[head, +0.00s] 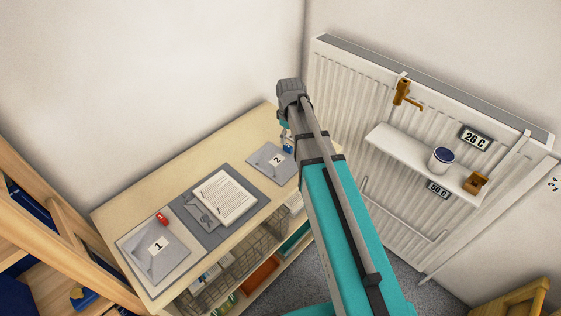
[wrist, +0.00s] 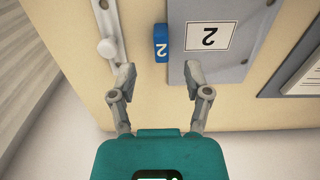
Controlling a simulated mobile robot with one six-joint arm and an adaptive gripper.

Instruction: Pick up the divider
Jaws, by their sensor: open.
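Which thing is the divider is not clear from the pictures. A grey flat piece with a white label "2" (head: 262,160) lies on the wooden tabletop and also shows in the wrist view (wrist: 190,22). A small blue block marked "2" (wrist: 161,43) sits at its left edge in the wrist view. A similar grey piece labelled "1" (head: 140,262) lies at the near left end, with a small red block (head: 162,219) by it. My gripper (wrist: 159,75) is open and empty, its fingertips just short of the blue block, which lies in line with the gap. The right fingertip overlaps the grey piece's edge in view.
A dark grey folder with a printed sheet (head: 226,197) lies between the two grey pieces. A pale bar with a round knob (wrist: 107,47) is left of the blue block. A white radiator (head: 345,85) with a shelf holding a cup (head: 441,160) stands right of the table.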

